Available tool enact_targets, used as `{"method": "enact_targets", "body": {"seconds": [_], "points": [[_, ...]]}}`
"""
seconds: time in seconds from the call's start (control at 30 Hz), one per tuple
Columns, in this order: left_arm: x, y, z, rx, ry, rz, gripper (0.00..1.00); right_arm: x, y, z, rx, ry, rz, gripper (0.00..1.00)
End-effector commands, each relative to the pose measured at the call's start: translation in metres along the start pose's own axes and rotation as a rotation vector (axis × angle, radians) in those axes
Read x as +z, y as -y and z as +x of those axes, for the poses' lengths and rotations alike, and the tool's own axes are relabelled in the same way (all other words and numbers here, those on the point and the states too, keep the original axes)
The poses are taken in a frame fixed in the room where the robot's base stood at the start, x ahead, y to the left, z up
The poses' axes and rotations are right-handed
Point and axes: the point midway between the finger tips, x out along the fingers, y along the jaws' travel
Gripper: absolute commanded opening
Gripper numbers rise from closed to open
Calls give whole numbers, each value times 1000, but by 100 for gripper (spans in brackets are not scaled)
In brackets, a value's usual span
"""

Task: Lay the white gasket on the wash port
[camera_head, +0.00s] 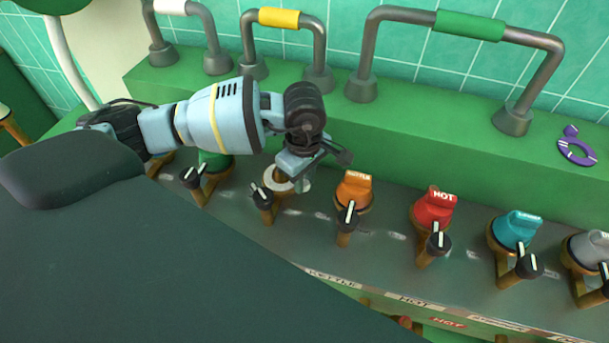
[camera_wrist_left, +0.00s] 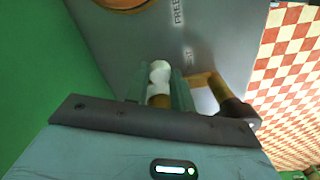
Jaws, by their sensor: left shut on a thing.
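The white gasket (camera_head: 269,185) shows in the head view as a pale ring beneath my left gripper (camera_head: 301,184), over a brass-coloured port whose lever stands in front. My left gripper is shut on the gasket's white tab, which shows between the fingers in the left wrist view (camera_wrist_left: 159,72). Brass shows inside the ring, but the wash port is mostly hidden by the ring and the gripper. I cannot tell whether the ring rests on the port or is held just above it. My right gripper is not in view.
Along the grey counter stand an orange knob (camera_head: 354,191), a red HOT knob (camera_head: 434,207), a teal knob (camera_head: 515,228) and a grey knob, with black-tipped levers in front. A purple gasket (camera_head: 577,152) lies on the green ledge (camera_head: 420,130). Pipe handles rise behind.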

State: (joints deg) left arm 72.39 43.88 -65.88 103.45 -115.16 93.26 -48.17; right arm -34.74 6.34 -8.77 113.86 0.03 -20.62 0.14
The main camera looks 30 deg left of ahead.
Motion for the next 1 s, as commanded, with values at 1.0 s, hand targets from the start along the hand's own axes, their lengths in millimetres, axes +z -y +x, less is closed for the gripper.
{"method": "enact_targets", "body": {"seconds": [1.0], "points": [[0,-1,-66,2,0,0,49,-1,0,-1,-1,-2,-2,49]]}}
